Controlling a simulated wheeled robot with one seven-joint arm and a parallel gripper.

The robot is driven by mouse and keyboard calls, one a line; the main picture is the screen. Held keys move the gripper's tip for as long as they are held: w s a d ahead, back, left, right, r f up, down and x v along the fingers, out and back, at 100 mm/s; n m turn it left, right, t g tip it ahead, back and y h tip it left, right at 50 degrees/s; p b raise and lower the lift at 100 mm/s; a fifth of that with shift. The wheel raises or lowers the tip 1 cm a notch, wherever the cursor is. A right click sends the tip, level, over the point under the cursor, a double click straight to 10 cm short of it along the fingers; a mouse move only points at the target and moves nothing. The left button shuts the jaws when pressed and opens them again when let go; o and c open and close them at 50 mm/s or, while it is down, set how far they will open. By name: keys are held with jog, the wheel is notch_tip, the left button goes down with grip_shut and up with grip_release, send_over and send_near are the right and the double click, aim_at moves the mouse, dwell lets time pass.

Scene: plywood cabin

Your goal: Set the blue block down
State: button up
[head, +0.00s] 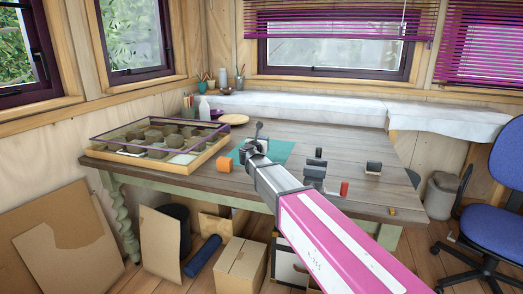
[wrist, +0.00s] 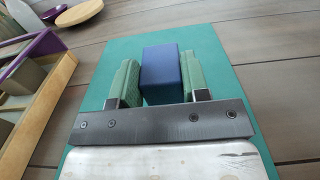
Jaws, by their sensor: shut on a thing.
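My gripper (wrist: 160,78) has its two green-padded fingers closed on the sides of the blue block (wrist: 160,72), which stands between them in the wrist view. Under the block is a teal mat (wrist: 222,85) on the wooden table. I cannot tell whether the block touches the mat or is held just above it. In the head view my gripper (head: 257,138) is over the left part of the mat (head: 284,150). The block is not clear to see there.
A round wooden board (head: 233,119) is behind. Dark blocks (head: 316,166) and a red piece (head: 344,188) are to the right. The table's (head: 345,140) back right is clear.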

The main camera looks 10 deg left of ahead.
jog(key=shift+f, duration=2.05)
jog(key=o, duration=0.9)
jog(key=shift+f, duration=0.1)
jog(key=shift+o, duration=0.2)
jog(key=s, duration=0.4)
jog(key=s+a, duration=0.1)
jog(key=s, duration=0.6)
jog(key=shift+s+a, duration=0.25)
jog(key=shift+s, duration=0.15)
